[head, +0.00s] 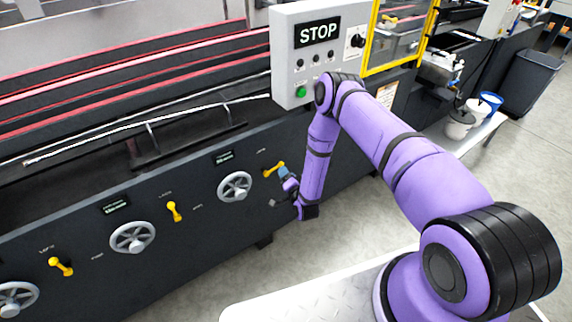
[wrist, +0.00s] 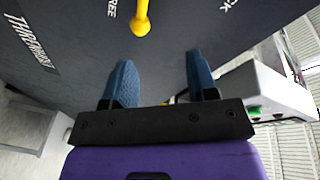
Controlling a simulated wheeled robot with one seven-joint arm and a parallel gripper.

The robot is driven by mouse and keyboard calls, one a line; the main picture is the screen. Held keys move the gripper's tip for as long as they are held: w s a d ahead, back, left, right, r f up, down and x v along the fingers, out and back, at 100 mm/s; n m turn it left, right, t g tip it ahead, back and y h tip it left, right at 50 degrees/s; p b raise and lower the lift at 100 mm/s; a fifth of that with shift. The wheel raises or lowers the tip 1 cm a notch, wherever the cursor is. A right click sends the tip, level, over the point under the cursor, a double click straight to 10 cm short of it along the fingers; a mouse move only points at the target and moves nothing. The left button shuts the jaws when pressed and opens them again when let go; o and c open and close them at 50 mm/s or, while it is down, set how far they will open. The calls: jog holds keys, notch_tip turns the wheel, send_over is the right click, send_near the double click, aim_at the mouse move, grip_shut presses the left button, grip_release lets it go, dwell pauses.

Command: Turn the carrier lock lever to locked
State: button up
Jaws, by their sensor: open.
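Several yellow levers sit on the dark machine panel. The rightmost lever (head: 273,169) is tilted, with my gripper (head: 285,174) close to its right end. In the wrist view a yellow lever (wrist: 140,20) with a round knob stands at the top edge, its upper part cut off by the frame. Panel lettering beside it reads "FREE" and a cut-off word ending in "CK". My gripper (wrist: 160,70) is open, with two blue fingers apart and nothing between them. The lever lies beyond the fingertips, left of the middle of the gap; I see no contact.
Two more yellow levers (head: 174,211) (head: 60,266) and grey handwheels (head: 235,187) line the panel to the left. A grey STOP control box (head: 318,50) juts out above my forearm. Buckets (head: 459,124) stand on a bench at the right. Floor in front is open.

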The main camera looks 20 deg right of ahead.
aim_at(282, 164)
jog(key=shift+m+h, duration=0.3)
jog(key=shift+m, duration=0.1)
jog(key=w+f, duration=0.1)
jog(key=w, duration=0.1)
jog(key=w+f, duration=0.1)
jog(key=w, duration=0.2)
jog(key=w+f, duration=0.1)
jog(key=w, duration=0.2)
jog(key=shift+w+d, duration=0.15)
jog(key=shift+w, duration=0.05)
jog(key=shift+r, duration=0.1)
grip_shut()
